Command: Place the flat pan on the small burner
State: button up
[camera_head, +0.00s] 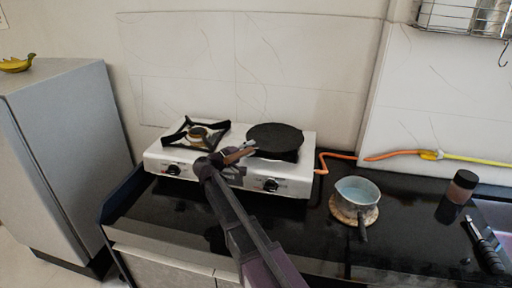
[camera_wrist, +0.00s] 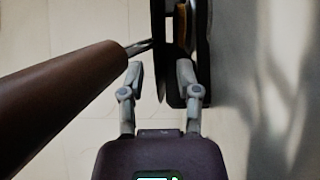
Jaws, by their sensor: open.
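The flat pan (camera_head: 275,137) is a black round disc lying level on the right burner of the white two-burner stove (camera_head: 208,178). Its brown handle (camera_head: 238,156) points left and toward me. My gripper (camera_head: 232,158) is at this handle, over the middle of the stove. In the wrist view my gripper (camera_wrist: 158,78) is open, its two grey fingers apart. The brown handle (camera_wrist: 60,98) runs large along the left, outside the left finger, and the dark pan edge (camera_wrist: 160,50) shows beyond the fingertips. The left burner (camera_head: 199,134) is bare, with a black grate and brass head.
A small pot (camera_head: 357,190) stands on a wooden trivet right of the stove. An orange hose (camera_head: 338,156) runs behind it. A dark jar (camera_head: 462,187) and a black-handled utensil (camera_head: 485,245) are far right. A grey fridge (camera_head: 75,130) stands left.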

jog(key=v, duration=0.8)
jog(key=shift+s+a, duration=0.1)
jog(key=shift+a, duration=0.2)
